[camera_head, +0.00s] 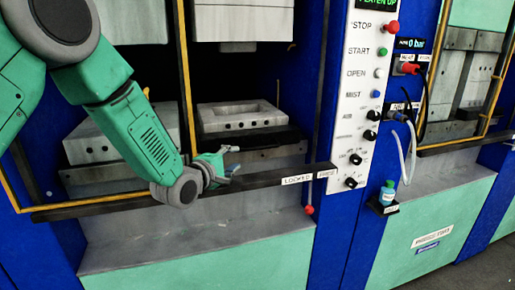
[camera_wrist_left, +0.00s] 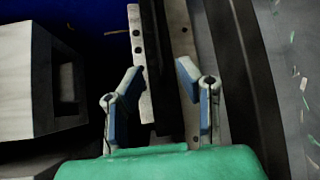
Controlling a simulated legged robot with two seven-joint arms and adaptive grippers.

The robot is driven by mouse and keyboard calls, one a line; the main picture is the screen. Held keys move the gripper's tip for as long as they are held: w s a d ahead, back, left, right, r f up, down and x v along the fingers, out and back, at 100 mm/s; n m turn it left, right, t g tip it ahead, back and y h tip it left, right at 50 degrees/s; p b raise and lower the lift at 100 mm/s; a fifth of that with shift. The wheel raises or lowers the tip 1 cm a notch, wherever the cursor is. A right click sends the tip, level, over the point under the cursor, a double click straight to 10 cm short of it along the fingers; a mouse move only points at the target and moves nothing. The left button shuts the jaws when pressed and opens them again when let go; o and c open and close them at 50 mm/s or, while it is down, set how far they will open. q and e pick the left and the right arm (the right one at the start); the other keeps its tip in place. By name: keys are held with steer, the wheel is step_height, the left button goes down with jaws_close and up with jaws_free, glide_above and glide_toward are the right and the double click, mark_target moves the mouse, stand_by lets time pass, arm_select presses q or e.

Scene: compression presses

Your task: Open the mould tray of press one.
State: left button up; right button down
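A pale grey mould block (camera_head: 241,117) with a recess on top sits on a dark tray (camera_head: 250,144) inside the middle press opening. A similar block fills the left side of the wrist view (camera_wrist_left: 32,85). My left gripper (camera_head: 226,167) is in front of that tray, just above the dark front bar (camera_head: 265,182). In the wrist view its two fingers (camera_wrist_left: 159,80) stand apart, with perforated metal strips (camera_wrist_left: 141,50) running between or behind them. Contact with the strips cannot be told. My right gripper is in neither view.
Labels reading LOCKED and FREE (camera_head: 299,180) are on the bar, beside a red-knobbed lever (camera_head: 309,210). A white control panel (camera_head: 360,100) stands to the right. A small bottle (camera_head: 387,193) sits on a holder there. The sloping ledge (camera_head: 200,240) below the bar is clear of large objects.

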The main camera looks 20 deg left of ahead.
mark_target(254, 149)
arm_select(q)
steer(key=x, duration=0.3)
steer(key=p+x, duration=0.1)
steer(key=x, duration=0.3)
steer(key=d+x, duration=0.1)
steer(key=x, duration=0.2)
steer(key=shift+w+r, duration=0.1)
steer(key=shift+w, duration=0.05)
steer(key=shift+w+a, duration=0.2)
steer(key=shift+w, duration=0.15)
steer(key=shift+a, duration=0.2)
steer(key=c, duration=0.6)
steer(key=shift+d, duration=0.15)
jaws_close()
